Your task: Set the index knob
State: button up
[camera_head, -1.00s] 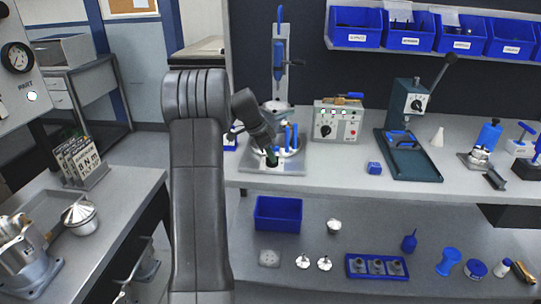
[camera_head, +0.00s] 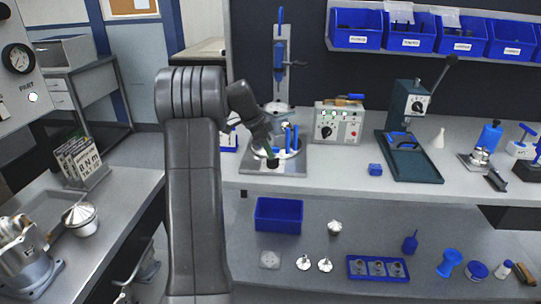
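No label marks an index knob, and I cannot tell which knob it is. A control box (camera_head: 338,123) on the bench carries a black knob (camera_head: 326,131) on its white front. The green press (camera_head: 409,108) carries a white dial with a dark knob (camera_head: 418,105). A round fixture on a metal plate (camera_head: 290,168) stands below the tall column, with blue upright handles and a dark round piece (camera_head: 272,163) at its front. My gripper (camera_head: 270,149) points down over this fixture, near the dark piece. Its fingers are too small and dark to tell open from shut, and contact is unclear.
The tall column (camera_head: 280,65) with a blue handle stands behind my gripper. A blue block (camera_head: 375,169) lies on the bench right of the fixture. Blue bins (camera_head: 408,40) hang above. The lower shelf holds a blue bin (camera_head: 278,214) and small metal parts.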

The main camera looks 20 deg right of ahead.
aim_at(273, 162)
jog(key=v, duration=1)
jog(key=shift+r, duration=0.2)
jog(key=shift+a+f, duration=0.1)
jog(key=shift+f, duration=0.05)
jog(key=x, duration=1.3)
jog(key=shift+d+f, duration=0.25)
